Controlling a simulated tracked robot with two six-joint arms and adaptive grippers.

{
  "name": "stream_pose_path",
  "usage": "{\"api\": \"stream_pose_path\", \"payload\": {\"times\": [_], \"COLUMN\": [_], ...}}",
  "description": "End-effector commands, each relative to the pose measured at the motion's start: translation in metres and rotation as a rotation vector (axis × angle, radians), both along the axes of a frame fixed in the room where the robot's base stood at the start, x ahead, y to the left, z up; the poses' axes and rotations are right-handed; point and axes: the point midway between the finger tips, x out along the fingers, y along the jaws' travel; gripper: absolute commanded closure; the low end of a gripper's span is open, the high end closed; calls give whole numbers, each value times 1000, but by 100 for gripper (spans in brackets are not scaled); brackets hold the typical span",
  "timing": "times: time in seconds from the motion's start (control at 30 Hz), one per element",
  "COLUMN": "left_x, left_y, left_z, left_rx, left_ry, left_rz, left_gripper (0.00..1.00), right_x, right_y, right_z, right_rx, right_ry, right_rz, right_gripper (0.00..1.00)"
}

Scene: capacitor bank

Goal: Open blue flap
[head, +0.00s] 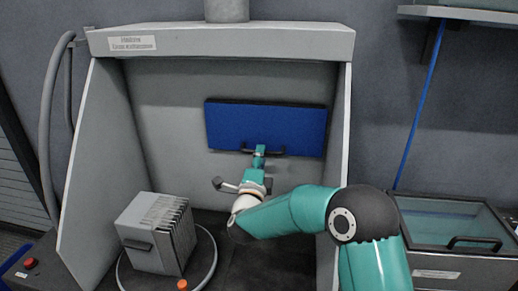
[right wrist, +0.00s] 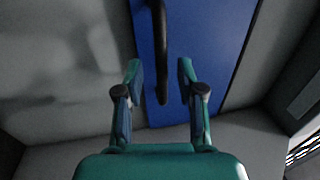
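The blue flap (head: 265,122) sits on the back wall of the grey hood and looks closed. A dark bar handle (head: 280,151) runs along its lower edge. My right gripper (head: 259,151) is in front of this handle. In the right wrist view the right gripper (right wrist: 160,70) is open, its two fingers spread. The handle (right wrist: 161,50) reaches into the space between the fingertips, with the blue flap (right wrist: 205,45) behind it. I cannot tell whether a finger touches the handle. My left gripper is not in view.
A grey finned box (head: 158,232) stands at the lower left inside the hood (head: 220,40), by a round ring. The hood's side walls flank my arm. A glass-lidded bin (head: 455,225) stands at the right. A blue cable (head: 420,105) hangs from a shelf.

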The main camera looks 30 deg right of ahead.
Motion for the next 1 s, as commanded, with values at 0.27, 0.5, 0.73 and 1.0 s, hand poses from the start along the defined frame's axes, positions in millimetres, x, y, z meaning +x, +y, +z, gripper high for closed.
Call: {"api": "stream_pose_path", "payload": {"times": [0.27, 0.5, 0.73, 1.0], "left_x": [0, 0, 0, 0], "left_y": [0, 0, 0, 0], "left_z": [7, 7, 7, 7], "left_rx": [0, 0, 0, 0], "left_ry": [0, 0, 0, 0], "left_rz": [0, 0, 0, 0], "left_gripper": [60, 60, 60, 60], "right_x": [20, 21, 21, 20], "right_y": [-15, -16, -16, -16], "right_z": [5, 5, 5, 4], "right_rx": [-1, 0, 0, 0], "right_ry": [1, 0, 0, 2], "right_rz": [0, 0, 0, 0], "right_gripper": [62, 62, 92, 100]}}
